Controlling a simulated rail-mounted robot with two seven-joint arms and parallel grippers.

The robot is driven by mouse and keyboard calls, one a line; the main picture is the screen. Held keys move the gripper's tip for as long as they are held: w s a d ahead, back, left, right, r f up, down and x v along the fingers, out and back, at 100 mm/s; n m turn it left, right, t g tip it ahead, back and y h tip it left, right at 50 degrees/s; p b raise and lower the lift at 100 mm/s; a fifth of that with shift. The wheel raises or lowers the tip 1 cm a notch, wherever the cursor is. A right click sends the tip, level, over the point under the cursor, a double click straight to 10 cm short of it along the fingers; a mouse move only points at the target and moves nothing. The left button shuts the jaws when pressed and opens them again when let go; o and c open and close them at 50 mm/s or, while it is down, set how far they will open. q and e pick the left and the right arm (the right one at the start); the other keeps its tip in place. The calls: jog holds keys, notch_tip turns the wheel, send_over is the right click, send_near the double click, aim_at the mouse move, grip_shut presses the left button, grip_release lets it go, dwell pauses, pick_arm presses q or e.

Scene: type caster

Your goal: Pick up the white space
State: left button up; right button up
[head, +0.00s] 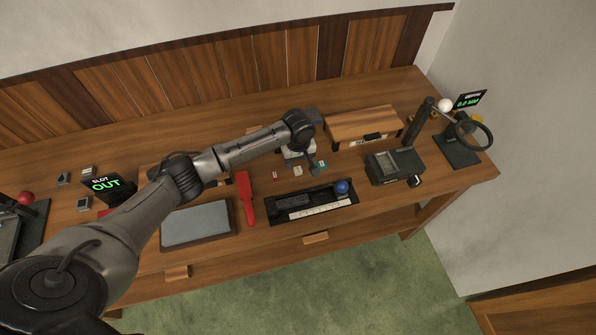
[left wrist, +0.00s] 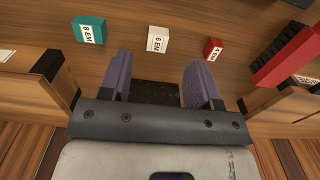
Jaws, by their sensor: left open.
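The white space (left wrist: 158,39) is a small white block marked 6 EM, lying on the wooden bench. It also shows in the head view (head: 298,171). A teal block (left wrist: 89,31) marked 8 EM lies to its left in the wrist view, and a red block (left wrist: 213,49) lies to its right. My left gripper (left wrist: 158,76) is open and empty. Its purple fingers point toward the white space, which lies just beyond the tips, in line with the gap. In the head view my left gripper (head: 312,162) is small, beside the blocks. My right gripper is not in view.
A dark tray (head: 272,214) with a ruled strip and a blue knob (head: 341,187) lies in front of the blocks. A red tool (head: 246,197) is to the left. A wooden box (head: 362,124) and a dark device (head: 394,167) stand to the right.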

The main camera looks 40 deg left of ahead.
aim_at(299, 172)
pick_arm(q)
jog(key=shift+d+f+b, duration=0.1)
jog(key=shift+f+b, duration=0.35)
jog(key=shift+f, duration=2.65)
jog(key=shift+c, duration=0.2)
jog(key=shift+c, duration=0.8)
grip_shut()
